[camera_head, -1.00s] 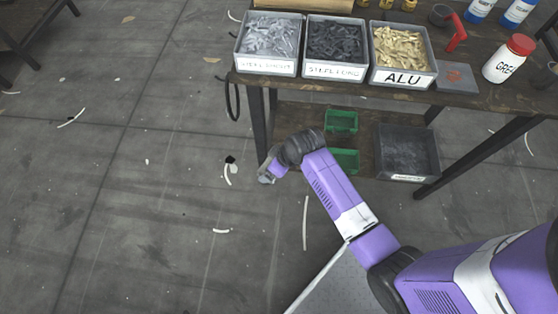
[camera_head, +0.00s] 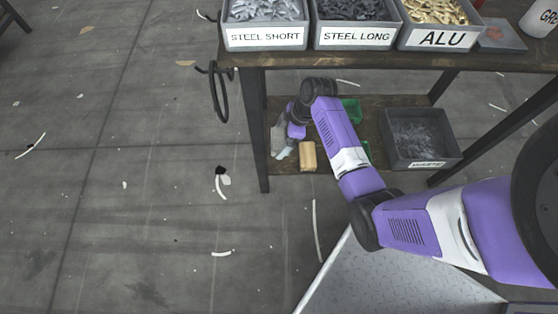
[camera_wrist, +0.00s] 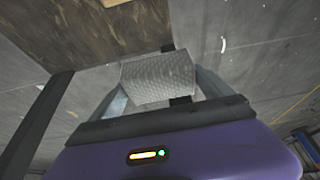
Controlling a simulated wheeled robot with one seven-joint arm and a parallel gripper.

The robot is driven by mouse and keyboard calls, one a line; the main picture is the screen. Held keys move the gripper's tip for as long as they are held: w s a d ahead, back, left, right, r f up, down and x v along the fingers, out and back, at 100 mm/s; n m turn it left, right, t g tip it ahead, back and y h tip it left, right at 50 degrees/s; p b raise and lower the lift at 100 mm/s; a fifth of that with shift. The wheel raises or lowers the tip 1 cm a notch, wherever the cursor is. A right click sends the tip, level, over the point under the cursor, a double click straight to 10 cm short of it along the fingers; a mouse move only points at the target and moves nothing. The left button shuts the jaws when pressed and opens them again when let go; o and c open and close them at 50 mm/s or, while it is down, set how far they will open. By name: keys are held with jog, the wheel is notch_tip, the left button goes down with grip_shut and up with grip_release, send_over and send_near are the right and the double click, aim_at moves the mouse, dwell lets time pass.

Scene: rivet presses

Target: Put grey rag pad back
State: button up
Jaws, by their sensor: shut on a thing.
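The grey rag pad (camera_wrist: 158,77) is a light grey, dimpled pad between the two fingers of my gripper (camera_wrist: 163,90) in the wrist view. My gripper is shut on it. In the head view my gripper (camera_head: 284,148) is at the left end of the table's lower shelf, below the tabletop, beside a tan block. A grey piece of the pad (camera_head: 278,137) shows there, partly hidden by my wrist. I cannot tell whether the pad touches the shelf.
The lower shelf (camera_head: 285,103) carries the tan block (camera_head: 308,156), green bins (camera_head: 351,110) and a grey waste bin (camera_head: 421,139). A dark table leg (camera_head: 254,130) stands just left of my gripper. Labelled rivet bins (camera_head: 265,37) line the tabletop.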

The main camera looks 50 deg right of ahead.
aim_at(277, 163)
notch_tip(277, 163, down, 14)
jog(key=b, duration=0.5)
jog(key=shift+f+b, duration=0.2)
jog(key=shift+b, duration=0.1)
jog(key=shift+f, duration=0.1)
jog(key=o, duration=1)
jog(key=shift+o, duration=0.2)
jog(key=p+v, duration=0.5)
jog(key=v, duration=0.7)
jog(key=s+a+m+t+h, duration=0.2)
jog(key=s+a, duration=0.2)
jog(key=a, duration=0.4)
jog(key=s+a+m+t+h, duration=0.25)
jog(key=s+a, duration=0.25)
jog(key=a, duration=0.4)
jog(key=s+a+r+m+t, duration=0.1)
jog(key=s+r, duration=0.3)
jog(key=r, duration=0.6)
jog(key=s+a+r+m+t+y, duration=0.1)
jog(key=s+a+r+t, duration=0.2)
jog(key=r, duration=0.7)
jog(key=s+a+r+m+t, duration=0.1)
jog(key=s+r, duration=0.4)
jog(key=r, duration=0.5)
jog(key=shift+s+a+t+y, duration=0.15)
jog(key=shift+a+t+y, duration=0.2)
jog(key=shift+a+t, duration=0.5)
